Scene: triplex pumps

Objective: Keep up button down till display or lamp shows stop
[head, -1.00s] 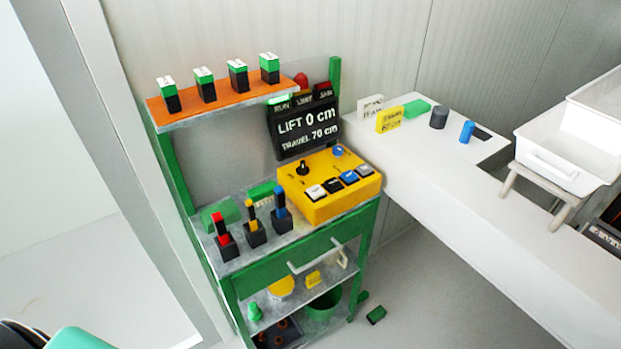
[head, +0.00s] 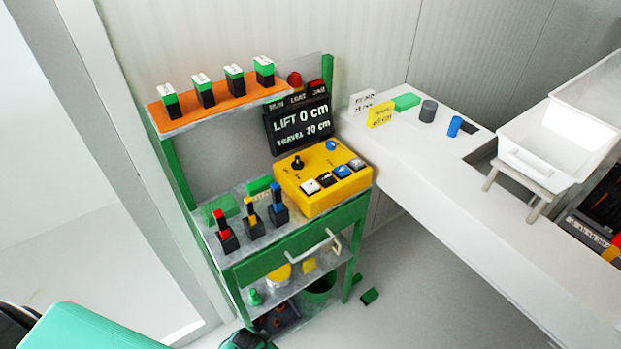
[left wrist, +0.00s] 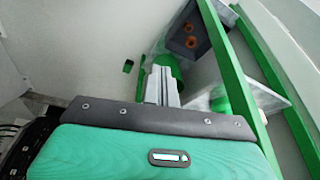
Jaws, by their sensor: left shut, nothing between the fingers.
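The yellow control box (head: 322,178) sits on the green cart's top. It has a black knob, a round blue button and a front row of white, black and blue buttons; their labels are too small to read, so I cannot tell the up button. The black display (head: 300,124) behind it reads LIFT 0 cm, TRAVEL 70 cm. No lit lamp shows above RUN; the orange shelf may hide it. My left gripper's grey fingers (left wrist: 161,86) are shut and empty in the left wrist view, low beside the cart and apart from the box. My right gripper is not in view.
Three levers, red, yellow and blue, stand left of the box. The orange shelf (head: 225,103) with several green-black blocks overhangs the back. The cart's drawer handle (head: 315,251) juts forward. A white counter (head: 440,180) runs right; a small green block (head: 370,296) lies on the floor.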

